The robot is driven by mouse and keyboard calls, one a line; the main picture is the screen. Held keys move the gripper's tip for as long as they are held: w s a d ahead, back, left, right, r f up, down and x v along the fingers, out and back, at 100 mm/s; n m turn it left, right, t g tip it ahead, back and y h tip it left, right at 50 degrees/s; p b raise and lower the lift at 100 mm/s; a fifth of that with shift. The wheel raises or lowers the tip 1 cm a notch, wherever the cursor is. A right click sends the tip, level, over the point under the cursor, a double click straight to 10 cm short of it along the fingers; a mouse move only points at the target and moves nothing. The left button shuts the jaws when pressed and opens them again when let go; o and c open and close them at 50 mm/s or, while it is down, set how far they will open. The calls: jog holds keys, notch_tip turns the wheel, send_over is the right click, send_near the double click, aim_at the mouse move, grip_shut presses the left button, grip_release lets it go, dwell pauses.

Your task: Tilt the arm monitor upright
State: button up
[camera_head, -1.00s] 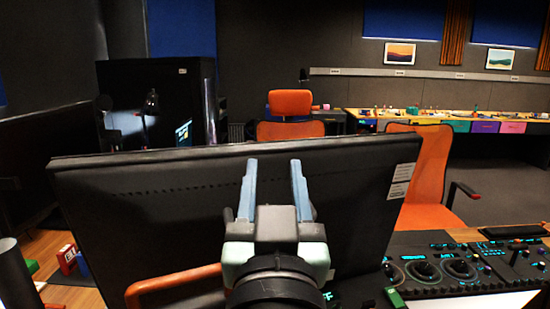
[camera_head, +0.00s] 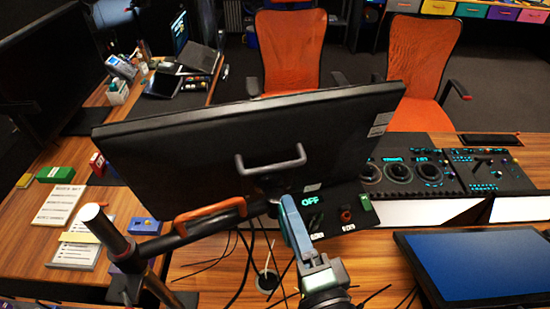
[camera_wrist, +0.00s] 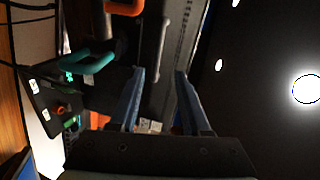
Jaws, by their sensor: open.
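The arm monitor (camera_head: 170,135) shows its dark back in the head view and leans, its top edge sloping up to the right. A grey handle (camera_head: 270,165) is fixed to its back. An orange bar handle (camera_head: 205,213) is on the support arm (camera_head: 170,240) below. My gripper (camera_head: 287,203) is open and empty, just below the grey handle and apart from it, with its fingers overlapping in this view. In the wrist view, my gripper (camera_wrist: 160,74) has its two blue fingers apart, and a grey bar, likely the handle (camera_wrist: 163,50), shows beyond them.
A control panel (camera_head: 400,172) with dials stands right of the monitor, beside a small OFF panel (camera_head: 335,212). A flat blue screen (camera_head: 480,265) lies at lower right. Cables (camera_head: 240,270) run below the monitor. Orange chairs (camera_head: 290,48) stand behind.

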aim_at(276, 170)
jog(key=shift+m, duration=0.5)
jog(key=p+x, duration=0.1)
jog(key=x, duration=0.2)
jog(key=p+x, duration=0.1)
jog(key=x, duration=0.3)
jog(key=p+x, duration=0.2)
jog(key=x, duration=0.1)
jog(key=shift+w+d+f, duration=0.2)
jog(key=shift+w, duration=0.2)
jog(key=shift+x, duration=0.8)
jog(key=shift+d+f, duration=0.1)
jog(key=shift+f, duration=0.05)
grip_shut()
